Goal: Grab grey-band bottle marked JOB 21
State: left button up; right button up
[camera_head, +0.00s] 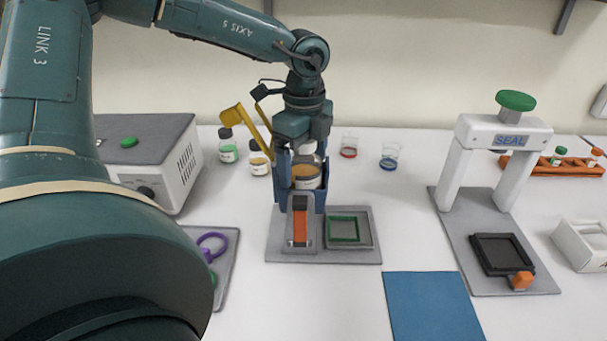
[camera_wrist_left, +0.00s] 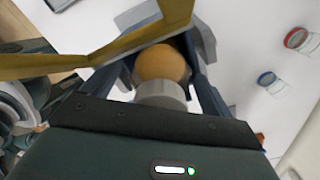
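A bottle with amber contents and a pale label (camera_head: 307,183) stands upright between blue uprights above a grey plate. In the left wrist view its rounded amber body (camera_wrist_left: 162,64) and grey top (camera_wrist_left: 161,95) show close to my palm. The band colour and label writing are too small to read. My left gripper (camera_head: 305,172) is over this bottle, pointing down, with blue sides left and right of it. I cannot tell whether its fingers press on the glass. A bottle with green contents (camera_head: 227,152) and another amber bottle (camera_head: 259,161) stand behind to the left. My right gripper is out of view.
A yellow hinged piece (camera_head: 242,122) rises beside my gripper and crosses the left wrist view (camera_wrist_left: 130,42). The grey plate (camera_head: 354,255) has an orange lever (camera_head: 300,226). Red (camera_head: 349,146) and blue beakers (camera_head: 389,157) stand right. A SEAL press (camera_head: 503,137) is farther right.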

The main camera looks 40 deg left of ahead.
pick_arm(q)
jog(key=c, duration=1.2)
jog(key=shift+r, duration=0.1)
jog(key=shift+c, duration=1)
